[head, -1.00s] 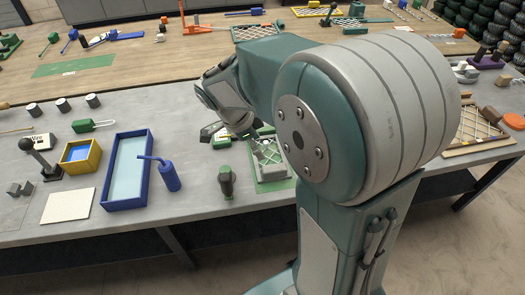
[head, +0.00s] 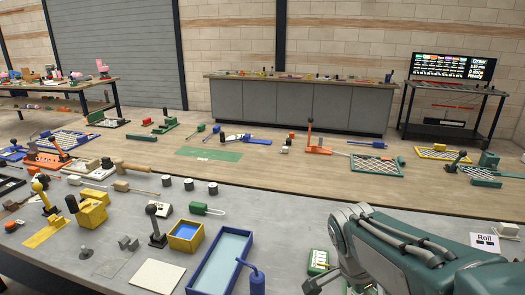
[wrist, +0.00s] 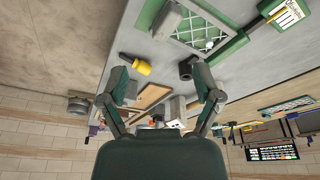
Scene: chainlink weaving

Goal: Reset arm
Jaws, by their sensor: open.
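My gripper (wrist: 163,76) shows in the wrist view with its two fingers spread wide and nothing between them. In the head view my arm reaches in from the lower right, and the gripper end is low and partly cut off by the frame. In the wrist view a green mesh frame (wrist: 205,32) with a grey block lies on the bench beyond the fingers. A yellow piece (wrist: 141,67) lies near the left finger, and a dark cylinder (wrist: 187,68) is near the right finger.
On the grey bench are a blue tray (head: 247,239), a yellow-rimmed blue box (head: 203,238), a white sheet (head: 158,276) and a black-knobbed lever (head: 157,238). A long wooden table (head: 300,178) with scattered tools stands behind. A cabinet (head: 300,108) and a lit screen (head: 452,66) are farther back.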

